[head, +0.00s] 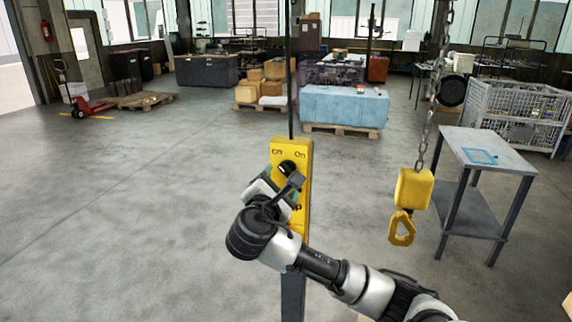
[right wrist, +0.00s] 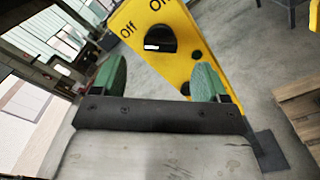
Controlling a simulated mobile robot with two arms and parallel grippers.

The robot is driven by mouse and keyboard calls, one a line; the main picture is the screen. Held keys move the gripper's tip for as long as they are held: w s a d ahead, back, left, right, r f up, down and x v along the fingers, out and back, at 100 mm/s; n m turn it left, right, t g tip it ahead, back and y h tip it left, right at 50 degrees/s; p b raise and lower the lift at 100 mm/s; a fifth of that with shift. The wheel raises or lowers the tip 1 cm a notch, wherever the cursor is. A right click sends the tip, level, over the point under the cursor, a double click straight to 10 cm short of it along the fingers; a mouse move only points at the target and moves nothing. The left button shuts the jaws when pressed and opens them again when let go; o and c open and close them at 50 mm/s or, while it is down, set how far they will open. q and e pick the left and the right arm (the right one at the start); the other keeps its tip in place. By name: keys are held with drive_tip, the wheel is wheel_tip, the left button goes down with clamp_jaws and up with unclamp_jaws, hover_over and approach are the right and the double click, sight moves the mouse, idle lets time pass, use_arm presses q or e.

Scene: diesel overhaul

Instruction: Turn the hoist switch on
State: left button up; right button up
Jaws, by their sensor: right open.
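The hoist switch is a round black knob (head: 287,168) on a yellow control panel (head: 304,190) on a post. The knob also shows in the right wrist view (right wrist: 160,38), with "Off" printed to its left and "On" above it. I cannot tell for certain which label it points to. My right gripper (right wrist: 162,76) is open, its two green fingers apart and empty. The knob lies just beyond and between the fingertips, with no clear contact. In the head view the gripper and wrist cover the panel's lower part. My left gripper is not in view.
A yellow hoist hook block (head: 413,190) hangs on a chain to the right of the panel. A grey metal table (head: 487,150) stands behind it, near a wire cage (head: 520,115). A blue-covered crate (head: 343,107) is farther back.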

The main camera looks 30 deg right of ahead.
sight(287, 172)
drive_tip(key=p+x, duration=0.2)
drive_tip(key=x, duration=0.4)
drive_tip(key=shift+s+r, duration=0.15)
drive_tip(key=shift+s, duration=0.05)
drive_tip(key=shift+w+d+f, duration=0.2)
drive_tip(key=shift+w+d, duration=0.15)
drive_tip(key=shift+w, duration=0.1)
drive_tip(key=c, duration=0.9)
